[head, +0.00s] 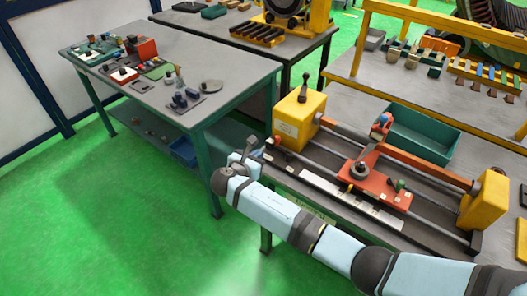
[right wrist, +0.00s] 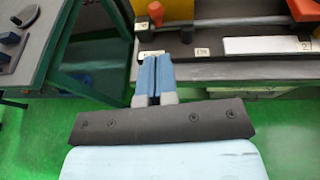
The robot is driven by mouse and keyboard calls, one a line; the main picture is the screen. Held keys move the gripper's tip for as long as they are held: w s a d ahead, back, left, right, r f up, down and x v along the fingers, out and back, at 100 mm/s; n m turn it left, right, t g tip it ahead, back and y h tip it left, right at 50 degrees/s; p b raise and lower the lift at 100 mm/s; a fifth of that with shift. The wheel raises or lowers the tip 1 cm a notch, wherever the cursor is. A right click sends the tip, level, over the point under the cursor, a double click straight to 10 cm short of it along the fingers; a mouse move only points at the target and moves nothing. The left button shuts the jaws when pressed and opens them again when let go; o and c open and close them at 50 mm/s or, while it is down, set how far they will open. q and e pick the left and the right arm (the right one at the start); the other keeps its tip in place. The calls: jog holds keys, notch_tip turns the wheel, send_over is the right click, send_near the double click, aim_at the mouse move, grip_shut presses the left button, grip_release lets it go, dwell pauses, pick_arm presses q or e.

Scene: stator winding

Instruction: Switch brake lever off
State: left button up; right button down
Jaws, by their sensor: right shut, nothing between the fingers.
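The winding machine has a yellow headstock (head: 298,118) with a dark upright lever (head: 303,90) on top. A small lever with an orange-red knob (head: 277,140) stands at the machine's left front corner; its orange knob also shows in the right wrist view (right wrist: 155,12). I cannot tell for sure which one is the brake lever. My right gripper (head: 252,143) is just left of this corner, in front of the bench edge. Its blue fingers (right wrist: 154,65) are shut and empty, pointing at the machine's front edge just below the orange knob. My left gripper is not in view.
A red carriage (head: 374,182) sits on the machine's rails, with a yellow end block (head: 484,200) at the right. A green tray (head: 422,135) is behind. A grey worktable (head: 222,72) with small parts stands at the left. Green floor lies open in front.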

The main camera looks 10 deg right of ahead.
jog(key=shift+v, duration=1.1)
jog(key=s+d+f+m+g+y, duration=0.1)
jog(key=s+f+m+g+y, duration=0.1)
jog(key=s+f+m+y, duration=1)
jog(key=s+d+m+t, duration=0.1)
jog(key=s+d+m, duration=0.3)
jog(key=s, duration=0.6)
jog(key=s+d+m+t+y, duration=0.1)
jog(key=s+d+m, duration=0.3)
jog(key=s+m, duration=0.4)
jog(key=s, duration=0.3)
jog(key=shift+s+d+f, duration=0.2)
jog(key=shift+s+f, duration=0.05)
